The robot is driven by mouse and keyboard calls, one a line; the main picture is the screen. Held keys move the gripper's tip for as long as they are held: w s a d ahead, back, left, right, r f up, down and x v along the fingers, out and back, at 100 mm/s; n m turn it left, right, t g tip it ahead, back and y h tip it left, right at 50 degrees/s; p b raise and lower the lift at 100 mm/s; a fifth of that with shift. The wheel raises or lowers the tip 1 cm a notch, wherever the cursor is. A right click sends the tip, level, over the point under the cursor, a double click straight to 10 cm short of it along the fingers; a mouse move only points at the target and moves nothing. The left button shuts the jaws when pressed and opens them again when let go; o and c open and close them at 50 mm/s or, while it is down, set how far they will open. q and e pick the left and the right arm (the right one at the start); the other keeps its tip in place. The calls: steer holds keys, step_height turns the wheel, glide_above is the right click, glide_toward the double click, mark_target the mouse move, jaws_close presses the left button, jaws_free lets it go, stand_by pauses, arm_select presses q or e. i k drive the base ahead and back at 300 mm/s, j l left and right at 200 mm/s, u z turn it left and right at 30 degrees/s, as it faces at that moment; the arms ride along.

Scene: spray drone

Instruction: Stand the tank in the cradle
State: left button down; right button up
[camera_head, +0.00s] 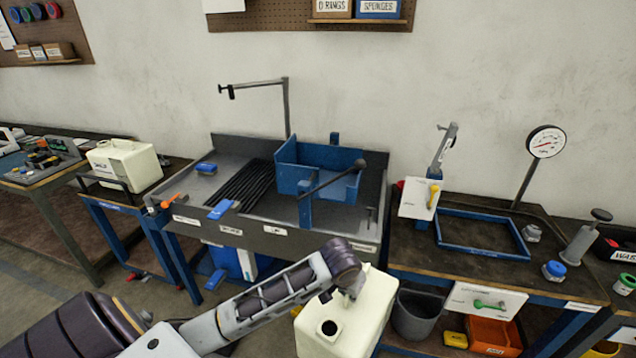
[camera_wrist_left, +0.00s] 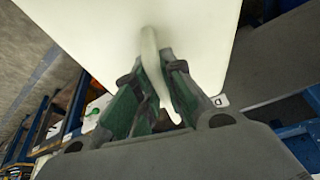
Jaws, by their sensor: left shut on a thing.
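A cream tank (camera_head: 348,318) with a dark round opening in its top hangs upright at the bottom centre of the head view, in front of the benches. My left gripper (camera_head: 350,288) is shut on the tank's handle. In the left wrist view the green-padded fingers (camera_wrist_left: 157,78) close on both sides of the pale handle (camera_wrist_left: 152,55), and the tank wall (camera_wrist_left: 110,30) fills the top. A low, empty blue rectangular frame (camera_head: 484,250), which looks like the cradle, lies on the right bench, behind and right of the tank. My right gripper is not in view.
A pressure gauge (camera_head: 546,141), jars and a pump (camera_head: 585,240) stand around the frame. A hanging sprayer plate (camera_head: 419,198) is at its left. Another cream tank (camera_head: 125,165) sits on the left trolley.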

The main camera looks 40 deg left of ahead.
mark_target(323, 182)
steer(key=k+j, duration=0.1)
steer(key=j, duration=0.3)
steer(key=k+j+z, duration=0.15)
steer(key=j, duration=0.6)
steer(key=k+j+z, duration=0.15)
steer(key=j, duration=0.2)
steer(key=k+j, duration=0.15)
steer(key=j, duration=0.2)
steer(key=k+j+z, duration=0.1)
steer(key=j, duration=0.25)
steer(key=k, duration=0.05)
